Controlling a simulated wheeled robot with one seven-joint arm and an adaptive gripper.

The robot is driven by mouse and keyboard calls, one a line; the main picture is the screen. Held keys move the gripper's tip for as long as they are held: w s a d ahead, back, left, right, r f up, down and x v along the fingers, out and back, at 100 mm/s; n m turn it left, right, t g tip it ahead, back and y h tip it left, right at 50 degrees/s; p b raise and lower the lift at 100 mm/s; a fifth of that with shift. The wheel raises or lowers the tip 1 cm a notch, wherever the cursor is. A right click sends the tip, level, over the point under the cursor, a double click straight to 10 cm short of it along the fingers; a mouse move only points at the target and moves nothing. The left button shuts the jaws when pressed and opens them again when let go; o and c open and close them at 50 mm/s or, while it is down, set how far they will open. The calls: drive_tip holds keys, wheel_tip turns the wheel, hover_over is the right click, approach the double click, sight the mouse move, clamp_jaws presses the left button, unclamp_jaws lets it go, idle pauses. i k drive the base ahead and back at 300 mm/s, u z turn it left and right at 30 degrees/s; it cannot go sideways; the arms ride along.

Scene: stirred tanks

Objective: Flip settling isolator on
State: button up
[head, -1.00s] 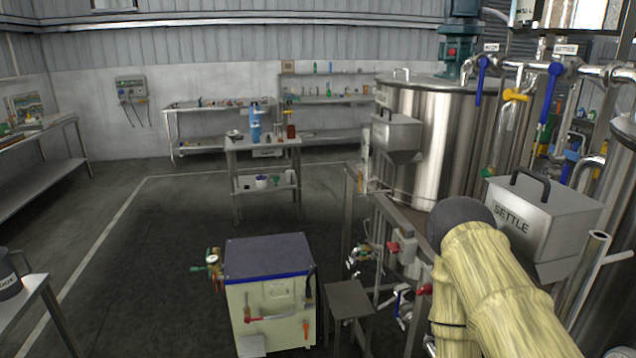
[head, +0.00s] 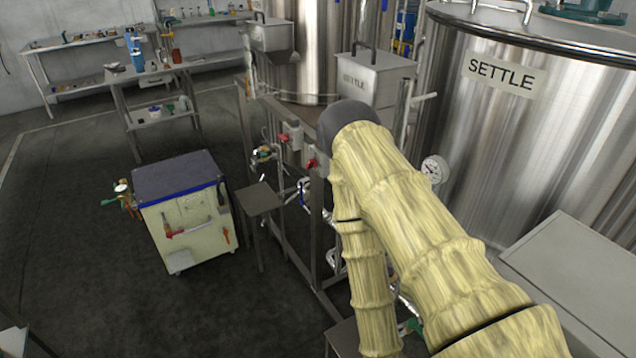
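The large steel tank labelled SETTLE (head: 500,74) stands at the right of the head view. A smaller grey lidded box marked SETTLE (head: 372,82) sits left of it, behind my sleeved arm. A small grey box with a red part (head: 291,136) is on the metal frame left of my arm. I cannot tell whether it is the settling isolator, or how its switch is set. My gripper is not in view; only my arm in its pale yellow sleeve shows, hiding part of the frame.
A cream wheeled unit with a dark top (head: 182,208) stands on the floor at left, beside a small grey stand (head: 259,198). Pipes and valves crowd the metal frame (head: 275,210). A gauge (head: 434,170) is on the tank.

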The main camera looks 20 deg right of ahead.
sight(313, 162)
drive_tip(key=z, duration=0.05)
drive_tip(key=k, duration=0.6)
drive_tip(key=u, duration=1.15)
drive_tip(key=i, duration=1.6)
drive_tip(key=z, duration=1)
drive_tip(key=i, duration=0.5)
drive_tip(key=z, duration=0.45)
